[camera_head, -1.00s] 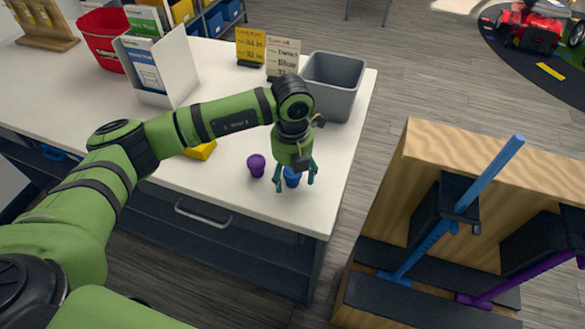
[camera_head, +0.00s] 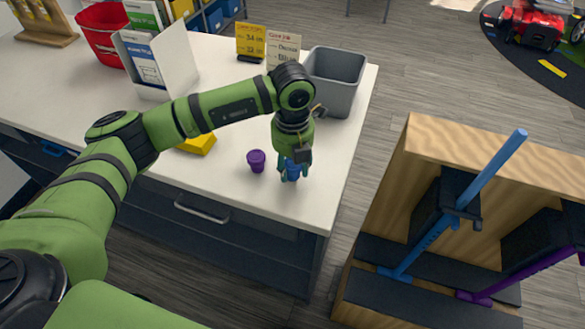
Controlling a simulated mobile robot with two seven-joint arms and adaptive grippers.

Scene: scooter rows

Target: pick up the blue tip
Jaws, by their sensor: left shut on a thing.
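The blue tip (camera_head: 292,173) is a small blue piece at the front right of the white table. My left gripper (camera_head: 293,177) points down over it with its fingers closed around its sides. The fingers and wrist cover part of the tip. I cannot tell whether it touches the table. A purple tip (camera_head: 256,160) stands upright on the table just left of the gripper, apart from it. My right gripper is not in view.
A yellow block (camera_head: 197,144) lies left, partly behind my arm. A grey bin (camera_head: 338,75) stands behind the gripper, near two small signs (camera_head: 250,42). The white table (camera_head: 240,188) ends close by. A wooden rack (camera_head: 450,140) with blue and purple scooter parts stands right, across a floor gap.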

